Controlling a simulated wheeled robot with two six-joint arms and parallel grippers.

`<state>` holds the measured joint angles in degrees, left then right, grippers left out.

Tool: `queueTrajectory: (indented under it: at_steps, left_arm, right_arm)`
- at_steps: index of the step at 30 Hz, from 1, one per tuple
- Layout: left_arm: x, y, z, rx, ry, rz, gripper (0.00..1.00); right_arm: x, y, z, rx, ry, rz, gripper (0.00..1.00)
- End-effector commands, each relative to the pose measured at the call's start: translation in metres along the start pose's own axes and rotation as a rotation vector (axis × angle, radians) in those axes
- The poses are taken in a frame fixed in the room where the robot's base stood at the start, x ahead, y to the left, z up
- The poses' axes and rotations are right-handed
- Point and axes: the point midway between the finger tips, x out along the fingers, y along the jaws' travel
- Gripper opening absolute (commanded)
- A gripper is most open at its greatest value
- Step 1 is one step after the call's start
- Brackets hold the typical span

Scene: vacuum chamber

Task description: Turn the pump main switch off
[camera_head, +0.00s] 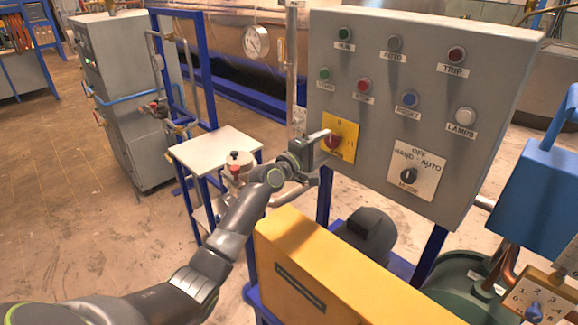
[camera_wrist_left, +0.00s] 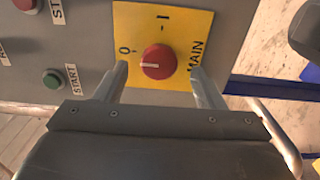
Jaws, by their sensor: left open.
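The pump main switch is a red round knob (camera_head: 333,142) on a yellow plate (camera_head: 349,128) on the grey control panel's lower left. In the left wrist view the knob (camera_wrist_left: 158,62) has a white mark pointing left, roughly to the side of the plate (camera_wrist_left: 180,20) where "0" is printed; "I" is at the top and "MAIN" at the right. My left gripper (camera_head: 322,150) is open at the plate. In the wrist view its fingers (camera_wrist_left: 158,86) stand either side of the knob, with gaps visible. Whether they touch the plate is unclear. My right gripper is not in view.
The panel (camera_head: 440,110) also carries several buttons and lamps and a HAND/OFF/AUTO mode selector (camera_head: 408,176). The green START button (camera_wrist_left: 53,79) lies beside the left finger. A yellow housing (camera_head: 330,275) stands below my left arm, and a small white table (camera_head: 215,145) behind it.

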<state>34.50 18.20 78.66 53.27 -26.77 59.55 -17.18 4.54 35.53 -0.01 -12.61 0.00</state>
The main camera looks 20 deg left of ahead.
Motion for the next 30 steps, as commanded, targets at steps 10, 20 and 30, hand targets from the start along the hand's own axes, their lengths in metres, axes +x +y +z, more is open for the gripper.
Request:
queueTrajectory:
  at_steps: [10,20,30]
  left_arm:
    - [-0.057,-0.002,-0.001,0.003,0.001,0.000,0.63]
    - [-0.115,-0.003,-0.001,0.003,0.001,-0.002,0.63]
    - [-0.147,-0.001,0.000,-0.001,0.000,-0.001,0.63]
  right_arm:
    - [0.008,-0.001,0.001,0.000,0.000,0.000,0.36]
    - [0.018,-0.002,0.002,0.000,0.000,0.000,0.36]
    - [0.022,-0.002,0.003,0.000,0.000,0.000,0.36]
